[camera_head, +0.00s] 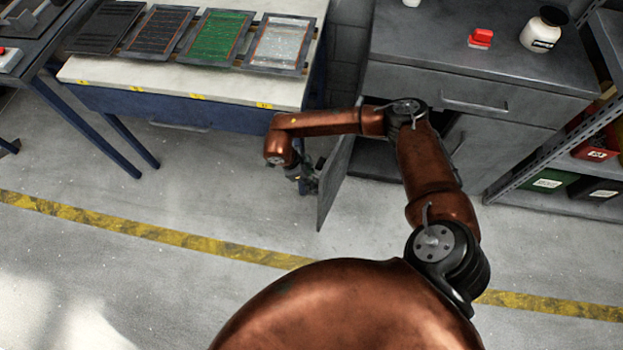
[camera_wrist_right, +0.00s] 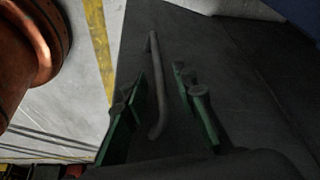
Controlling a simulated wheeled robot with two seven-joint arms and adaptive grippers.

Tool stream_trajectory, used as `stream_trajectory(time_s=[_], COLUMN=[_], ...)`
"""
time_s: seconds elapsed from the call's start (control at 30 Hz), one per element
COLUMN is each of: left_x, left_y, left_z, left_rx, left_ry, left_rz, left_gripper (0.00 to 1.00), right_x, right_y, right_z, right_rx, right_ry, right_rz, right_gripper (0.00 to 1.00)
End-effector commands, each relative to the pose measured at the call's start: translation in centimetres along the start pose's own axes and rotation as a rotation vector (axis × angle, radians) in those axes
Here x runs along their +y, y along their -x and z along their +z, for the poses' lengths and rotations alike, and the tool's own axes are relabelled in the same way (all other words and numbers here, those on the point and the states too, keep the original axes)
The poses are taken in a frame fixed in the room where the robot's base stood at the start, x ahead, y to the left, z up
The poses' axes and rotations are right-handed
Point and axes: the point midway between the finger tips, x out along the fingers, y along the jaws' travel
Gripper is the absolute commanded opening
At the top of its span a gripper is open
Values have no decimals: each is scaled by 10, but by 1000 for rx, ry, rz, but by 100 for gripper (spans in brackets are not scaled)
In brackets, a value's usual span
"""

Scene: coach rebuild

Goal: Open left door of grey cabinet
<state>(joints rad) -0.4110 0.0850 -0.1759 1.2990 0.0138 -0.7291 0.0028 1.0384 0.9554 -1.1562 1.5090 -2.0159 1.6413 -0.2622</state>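The grey cabinet (camera_head: 470,84) stands at the upper right of the head view. Its left door (camera_head: 335,184) is swung out from the front, with a dark opening visible behind my arm. My right gripper (camera_head: 308,181) is by the outer face of this door, at its left in the picture. In the right wrist view, the door's bar handle (camera_wrist_right: 157,88) runs between the two green-padded fingers of my right gripper (camera_wrist_right: 160,112). The fingers are apart, with gaps visible beside the handle. My left gripper is not in view.
A workbench (camera_head: 185,90) with several framed panels stands left of the cabinet. A red object (camera_head: 481,38) and a white jar (camera_head: 541,30) stand on the cabinet top. A shelf rack (camera_head: 560,160) with boxes is at the right. The floor in front is clear.

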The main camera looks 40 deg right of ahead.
Motion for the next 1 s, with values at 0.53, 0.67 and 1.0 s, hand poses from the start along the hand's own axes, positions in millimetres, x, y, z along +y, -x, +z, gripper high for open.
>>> stream_trajectory(time_s=[0.53,0.67,1.0], left_x=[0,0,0], left_y=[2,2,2], left_z=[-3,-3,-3], left_rx=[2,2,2], left_ry=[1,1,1], left_rz=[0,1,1], left_gripper=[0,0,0], right_x=[0,0,0], right_y=[-4,-4,-4], right_z=[0,0,0], right_rx=[0,0,0], right_ry=[-1,-1,-1], right_rz=[0,0,0], right_gripper=[11,2,0])
